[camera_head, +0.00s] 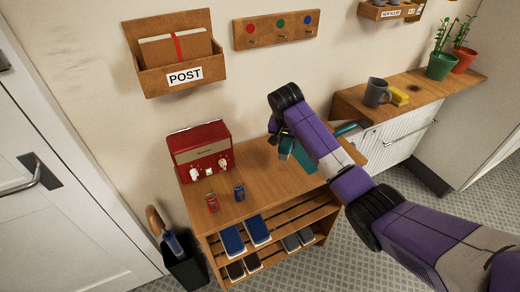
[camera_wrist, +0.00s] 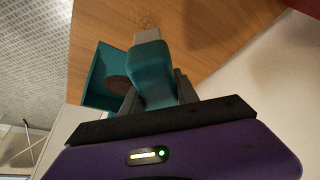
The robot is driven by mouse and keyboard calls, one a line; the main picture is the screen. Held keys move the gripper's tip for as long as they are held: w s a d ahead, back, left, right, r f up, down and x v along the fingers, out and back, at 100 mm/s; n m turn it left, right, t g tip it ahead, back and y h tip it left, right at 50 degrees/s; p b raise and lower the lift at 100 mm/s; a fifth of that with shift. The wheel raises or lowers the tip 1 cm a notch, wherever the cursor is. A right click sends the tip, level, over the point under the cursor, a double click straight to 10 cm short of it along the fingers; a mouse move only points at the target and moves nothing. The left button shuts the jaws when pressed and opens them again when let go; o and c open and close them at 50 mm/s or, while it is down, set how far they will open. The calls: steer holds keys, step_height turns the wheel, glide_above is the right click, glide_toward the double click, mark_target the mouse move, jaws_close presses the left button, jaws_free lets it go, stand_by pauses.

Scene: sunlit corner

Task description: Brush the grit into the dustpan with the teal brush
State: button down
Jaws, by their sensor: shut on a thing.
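My gripper (camera_wrist: 157,90) is shut on the teal brush (camera_wrist: 152,72), whose pale bristle end points away from the jaws. In the head view the brush (camera_head: 286,147) hangs below my gripper (camera_head: 281,135) over the wooden bench top. The teal dustpan (camera_wrist: 90,83) lies beside the brush in the wrist view, with a dark round patch inside that I cannot identify. In the head view the dustpan (camera_head: 304,157) is partly hidden by my arm. Scattered grit (camera_wrist: 147,19) shows as dark specks on the wood just beyond the bristles.
Shoes sit on the slatted shelves below. A higher counter (camera_head: 430,88) at right holds a grey mug (camera_head: 376,92) and a yellow sponge (camera_head: 400,97).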

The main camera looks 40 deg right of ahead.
steer(key=shift+r+p, duration=0.35)
steer(key=shift+r, duration=0.45)
steer(key=shift+a+r, duration=0.1)
steer(key=shift+r, duration=0.1)
